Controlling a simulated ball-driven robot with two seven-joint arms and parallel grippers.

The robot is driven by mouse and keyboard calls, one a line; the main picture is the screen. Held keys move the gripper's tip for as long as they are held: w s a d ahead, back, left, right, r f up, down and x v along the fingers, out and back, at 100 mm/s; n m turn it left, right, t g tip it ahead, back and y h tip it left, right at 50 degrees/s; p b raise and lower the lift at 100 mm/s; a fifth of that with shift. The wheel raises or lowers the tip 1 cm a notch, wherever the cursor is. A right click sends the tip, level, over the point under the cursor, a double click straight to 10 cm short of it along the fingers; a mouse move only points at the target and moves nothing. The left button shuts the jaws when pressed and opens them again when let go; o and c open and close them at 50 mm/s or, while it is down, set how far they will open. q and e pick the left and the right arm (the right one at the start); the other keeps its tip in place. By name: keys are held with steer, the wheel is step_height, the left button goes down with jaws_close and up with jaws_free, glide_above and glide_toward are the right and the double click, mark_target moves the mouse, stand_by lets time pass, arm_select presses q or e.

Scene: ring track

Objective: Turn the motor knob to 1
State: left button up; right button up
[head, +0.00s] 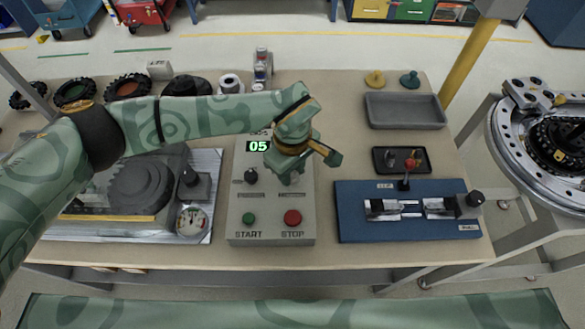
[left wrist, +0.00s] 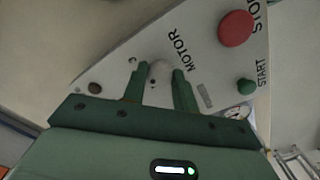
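The grey control box (head: 240,215) stands mid-table, its green display (head: 258,146) reading 05. My left gripper (head: 290,178) points down over the box's right side and hides the knob there. In the left wrist view, a pale round motor knob (left wrist: 160,72) sits beside the MOTOR lettering. The two green fingers of my left gripper (left wrist: 158,80) stand on either side of it. Whether they press on it I cannot tell. The knob's setting is not readable. My right gripper is not in view.
A black knob (head: 251,176), the green START button (head: 248,218) and the red STOP button (head: 292,217) are on the same box. A machine with a gauge (head: 190,221) stands left. A blue fixture board (head: 355,225) and grey tray (head: 405,110) are at right.

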mark_target(292, 175)
arm_select(q)
steer(key=shift+n, duration=0.4)
steer(key=n+p, duration=0.1)
steer(key=n, duration=0.2)
steer(key=shift+r, duration=0.1)
steer(key=n+p, duration=0.1)
steer(key=n, duration=0.4)
stand_by(0.7)
steer(key=o, duration=1)
steer(key=shift+p, duration=0.3)
step_height(292, 175, up, 16)
steer(key=shift+r+p, duration=0.1)
steer(key=shift+p, duration=0.5)
